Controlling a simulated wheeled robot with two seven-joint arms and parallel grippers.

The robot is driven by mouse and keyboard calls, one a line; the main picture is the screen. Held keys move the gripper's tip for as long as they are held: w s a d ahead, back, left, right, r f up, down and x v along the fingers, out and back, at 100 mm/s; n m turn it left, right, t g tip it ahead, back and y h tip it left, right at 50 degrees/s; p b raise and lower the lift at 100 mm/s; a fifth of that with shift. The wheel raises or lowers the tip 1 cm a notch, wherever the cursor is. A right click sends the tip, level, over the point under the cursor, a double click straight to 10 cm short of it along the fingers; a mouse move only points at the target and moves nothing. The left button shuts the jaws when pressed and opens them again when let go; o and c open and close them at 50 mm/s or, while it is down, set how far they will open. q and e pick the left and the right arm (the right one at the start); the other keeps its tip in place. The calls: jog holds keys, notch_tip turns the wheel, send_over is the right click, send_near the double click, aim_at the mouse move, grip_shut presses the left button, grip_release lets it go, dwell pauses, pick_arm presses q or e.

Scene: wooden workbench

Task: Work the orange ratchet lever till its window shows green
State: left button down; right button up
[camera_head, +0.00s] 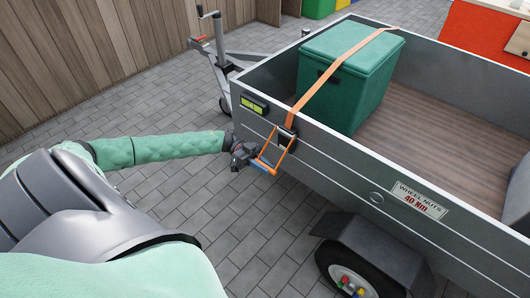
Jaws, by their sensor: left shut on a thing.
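The orange ratchet lever (286,151) is a thin frame that hangs out and down from a dark ratchet body (287,135) on the trailer's side. An orange strap (331,72) runs from the ratchet up over a green box (366,86) in the trailer. A small dark-framed window (254,104) on the side panel, left of the ratchet, looks yellow-green; its exact reading is too small to tell. My right gripper is out of view.
The grey trailer wall (345,165) stands close beside my left gripper. A wheel (345,272) and mudguard are below right, and a jockey wheel stand (222,65) is at the trailer's front. Paved floor (255,215) is clear below the lever.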

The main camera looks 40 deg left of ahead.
pick_arm(q)
jog(key=shift+s+a+r+n+p, duration=0.1)
jog(key=shift+s+r+n+p, duration=0.15)
jog(key=shift+r+p, duration=0.3)
jog(key=shift+s+r+n+p, duration=0.1)
jog(key=shift+r+n+p, duration=0.25)
jog(key=shift+p, duration=0.3)
jog(key=shift+s+r+p, duration=0.4)
jog(key=shift+r+p, duration=0.25)
jog(key=shift+p, duration=0.3)
jog(key=c, duration=1.4)
grip_release()
jog(key=shift+o, duration=0.2)
jog(key=a+b, duration=0.1)
jog(key=a, duration=0.7)
jog(key=shift+w, duration=0.3)
jog(key=shift+d, duration=0.1)
